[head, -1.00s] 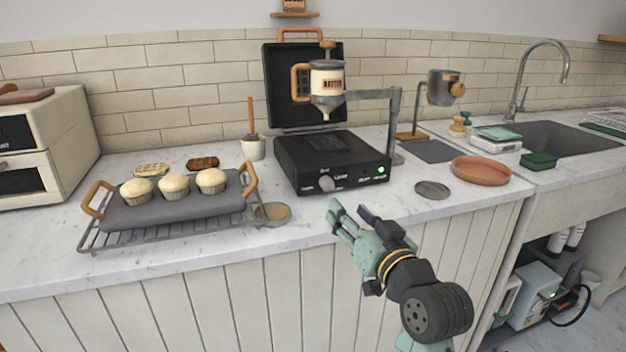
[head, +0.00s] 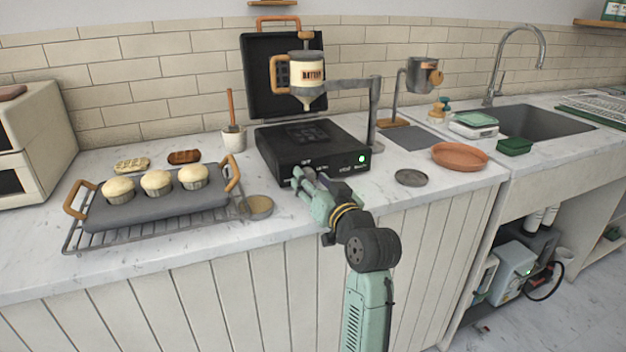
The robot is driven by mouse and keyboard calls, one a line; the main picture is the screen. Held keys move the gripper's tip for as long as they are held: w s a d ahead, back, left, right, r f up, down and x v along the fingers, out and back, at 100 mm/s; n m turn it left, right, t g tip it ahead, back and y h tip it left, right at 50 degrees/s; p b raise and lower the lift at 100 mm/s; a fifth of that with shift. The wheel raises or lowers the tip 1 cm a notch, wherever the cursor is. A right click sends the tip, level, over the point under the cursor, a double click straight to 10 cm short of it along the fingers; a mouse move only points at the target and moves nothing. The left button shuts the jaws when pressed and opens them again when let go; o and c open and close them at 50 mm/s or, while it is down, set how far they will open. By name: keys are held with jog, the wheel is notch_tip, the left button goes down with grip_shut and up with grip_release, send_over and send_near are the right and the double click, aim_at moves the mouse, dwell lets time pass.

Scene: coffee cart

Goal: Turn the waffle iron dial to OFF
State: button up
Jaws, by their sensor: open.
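The waffle iron (head: 280,145) is a black box on the marble counter with its lid (head: 256,80) raised behind it. A green light (head: 362,158) glows at the right of its front face. The dial on the front face is hidden behind my gripper (head: 309,178). My gripper is open, with its fingers at the lower left of the iron's front. I cannot tell whether the fingers touch the dial or stand around it.
A batter dispenser (head: 306,75) hangs over the iron on a grey stand (head: 375,110). A muffin tray (head: 150,212) on a wire rack is to the left. A round grey disc (head: 411,178) and a terracotta dish (head: 460,155) lie to the right.

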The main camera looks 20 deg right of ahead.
jog(key=shift+c, duration=0.3)
grip_shut()
jog(key=shift+f+n+b, duration=0.25)
jog(key=shift+n+b, duration=0.45)
jog(key=shift+b, duration=0.35)
jog(key=shift+n+b, duration=0.55)
jog(key=shift+n, duration=0.05)
jog(key=shift+r+n+b, duration=0.3)
jog(key=shift+n+b, duration=0.25)
jog(key=shift+n, duration=0.45)
jog(key=shift+o, duration=0.3)
grip_release()
